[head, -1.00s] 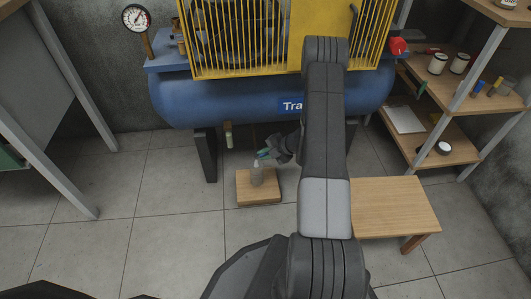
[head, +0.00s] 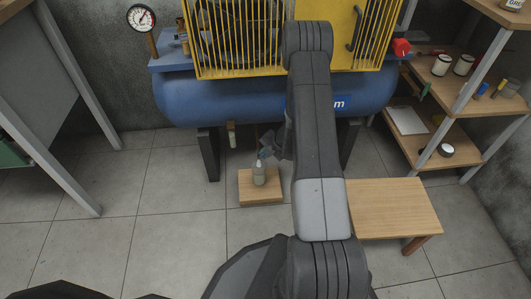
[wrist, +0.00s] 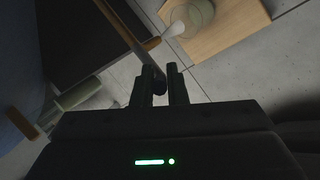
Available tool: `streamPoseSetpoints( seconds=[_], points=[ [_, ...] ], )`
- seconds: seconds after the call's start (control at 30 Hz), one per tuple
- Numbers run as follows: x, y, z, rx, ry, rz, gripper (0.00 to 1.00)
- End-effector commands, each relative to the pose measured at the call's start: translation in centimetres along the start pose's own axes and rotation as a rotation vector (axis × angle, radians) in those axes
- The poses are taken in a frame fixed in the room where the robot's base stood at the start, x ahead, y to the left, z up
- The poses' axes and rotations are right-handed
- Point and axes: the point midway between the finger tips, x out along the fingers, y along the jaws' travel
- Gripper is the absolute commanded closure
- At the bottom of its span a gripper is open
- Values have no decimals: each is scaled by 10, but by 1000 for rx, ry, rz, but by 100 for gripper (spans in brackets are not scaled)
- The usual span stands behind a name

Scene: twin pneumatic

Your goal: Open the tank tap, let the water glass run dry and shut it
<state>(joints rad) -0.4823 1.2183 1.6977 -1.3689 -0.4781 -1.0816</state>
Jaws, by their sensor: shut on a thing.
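The blue tank (head: 225,103) lies across the back. Beneath it, a small pale glass (head: 259,176) stands upright on a wooden block (head: 247,193). It also shows at the top of the wrist view (wrist: 197,12), with a whitish, narrow piece or stream (wrist: 173,31) at its mouth; I cannot tell which. My gripper (head: 269,155) is just above and right of the glass. In the wrist view, my gripper (wrist: 162,84) is shut on a small dark part, apparently the tap's handle, at the end of a thin brown pipe (wrist: 122,28). The tap body is mostly hidden. The water level is unclear.
A pale green cylinder (head: 232,135) hangs under the tank. Dark tank legs (head: 209,155) flank the block. A low wooden table (head: 395,205) stands right, beside shelves (head: 455,145). A pressure gauge (head: 141,18) is upper left. Floor left of the block is clear.

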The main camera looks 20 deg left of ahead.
Motion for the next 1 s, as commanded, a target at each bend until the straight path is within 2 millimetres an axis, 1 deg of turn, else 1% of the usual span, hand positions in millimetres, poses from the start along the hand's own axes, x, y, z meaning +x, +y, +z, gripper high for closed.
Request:
streamPoseSetpoints(
  seconds=[0.07,0.1,0.17,0.2,0.47,0.57,0.67,0.73,1.0],
  points=[
    [0,0,0,1,0,0,100],
    [0,0,0,1,0,0,85],
    [0,0,0,1,0,0,74],
    [0,0,0,1,0,0,66],
    [0,0,0,1,0,0,66],
    [-5,1,0,1,0,1,66],
    [-19,1,1,2,-1,1,66],
    [-32,2,1,2,-2,1,66],
    [-96,2,1,3,-3,1,66]
  ],
)
